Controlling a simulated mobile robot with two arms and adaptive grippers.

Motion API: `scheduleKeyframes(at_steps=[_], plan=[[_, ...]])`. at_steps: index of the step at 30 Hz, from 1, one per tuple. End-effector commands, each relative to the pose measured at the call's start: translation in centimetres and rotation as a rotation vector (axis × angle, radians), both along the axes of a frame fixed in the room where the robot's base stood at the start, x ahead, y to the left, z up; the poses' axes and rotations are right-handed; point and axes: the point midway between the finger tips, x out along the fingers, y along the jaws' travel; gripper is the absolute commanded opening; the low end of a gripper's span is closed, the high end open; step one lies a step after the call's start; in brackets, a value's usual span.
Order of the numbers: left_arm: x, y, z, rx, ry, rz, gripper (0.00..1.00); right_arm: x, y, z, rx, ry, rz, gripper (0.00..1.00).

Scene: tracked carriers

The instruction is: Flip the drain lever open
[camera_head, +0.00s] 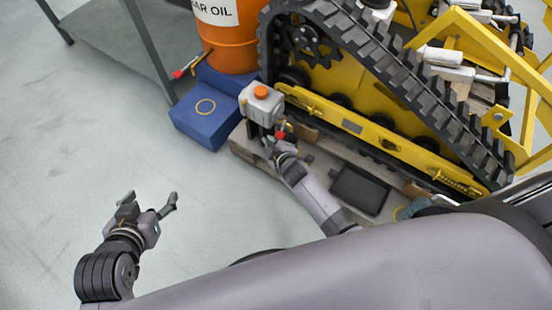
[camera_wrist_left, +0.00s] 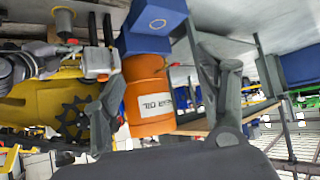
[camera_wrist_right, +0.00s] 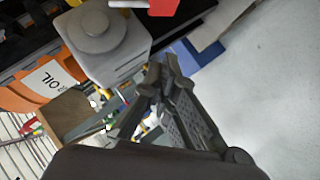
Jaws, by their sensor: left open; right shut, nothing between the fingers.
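A grey box-shaped housing with an orange cap (camera_head: 261,102) stands at the near left end of the tracked carrier. A small red-ended lever (camera_head: 280,134) shows low on its near side. In the right wrist view a red piece with a pale bar (camera_wrist_right: 163,7) is cut by the top edge, beside the grey housing (camera_wrist_right: 105,45). My right gripper (camera_head: 276,145) is shut and empty, close to the red end; contact cannot be told. Its closed fingers show in the right wrist view (camera_wrist_right: 160,75). My left gripper (camera_head: 148,207) is open and empty above bare floor.
An orange oil barrel (camera_head: 230,37) with its own red-handled tap (camera_head: 178,73) stands behind blue blocks (camera_head: 205,107). The yellow carrier with black track (camera_head: 390,75) rests on a wooden pallet (camera_head: 245,147). A black tray (camera_head: 358,190) lies beside it. Floor at left is clear.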

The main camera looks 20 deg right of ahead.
Motion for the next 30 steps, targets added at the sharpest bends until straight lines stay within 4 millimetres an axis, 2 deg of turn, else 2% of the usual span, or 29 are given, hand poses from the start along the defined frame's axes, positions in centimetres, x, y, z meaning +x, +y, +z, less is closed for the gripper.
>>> scheduleKeyframes(at_steps=[9,16,21,30], plan=[[-6.4,2.2,-3.1,0.071,0.338,0.026,0.67,-3.7,0.1,1.5,0.000,0.003,-0.001,0.00],[-10.8,3.4,-3.7,0.112,0.536,0.041,0.67,-6.7,0.3,2.8,0.000,0.002,0.000,0.00],[-10.5,3.3,-3.2,0.110,0.527,0.040,0.67,-8.3,0.4,3.3,0.000,0.002,0.000,0.00],[-10.5,3.3,-3.2,0.110,0.525,0.040,0.67,-8.7,0.4,3.4,0.000,0.001,0.000,0.00]])
